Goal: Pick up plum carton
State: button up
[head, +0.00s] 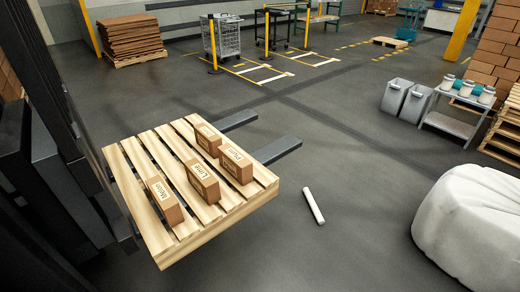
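Several small brown cartons with pale labels stand on a slatted wooden pallet (140,165) in the head view. The one at the right of the group, whose label seems to read "Plum", is the plum carton (237,167). It stands upright, close beside a carton labelled something like "Lime" (203,183). Another carton (208,140) stands behind it, its label too small to read. A further carton (165,202) stands apart at the front left. My gripper is not in view.
The pallet rests raised on dark fork tines (278,150), beside a black mast at left. A white roll (313,206) lies on the floor. A white wrapped bulk (475,225) stands at right. Grey bins (395,96) and a cart (450,122) stand behind. The middle floor is mostly clear.

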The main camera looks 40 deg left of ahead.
aim_at(238, 166)
jog(key=i, duration=1.9)
jog(key=i+u, duration=0.25)
jog(key=i, duration=0.15)
jog(key=i+l+u, duration=0.15)
jog(key=i+u, duration=0.15)
jog(key=i+l+u, duration=0.25)
jog(key=i, duration=0.15)
jog(key=u, duration=2.05)
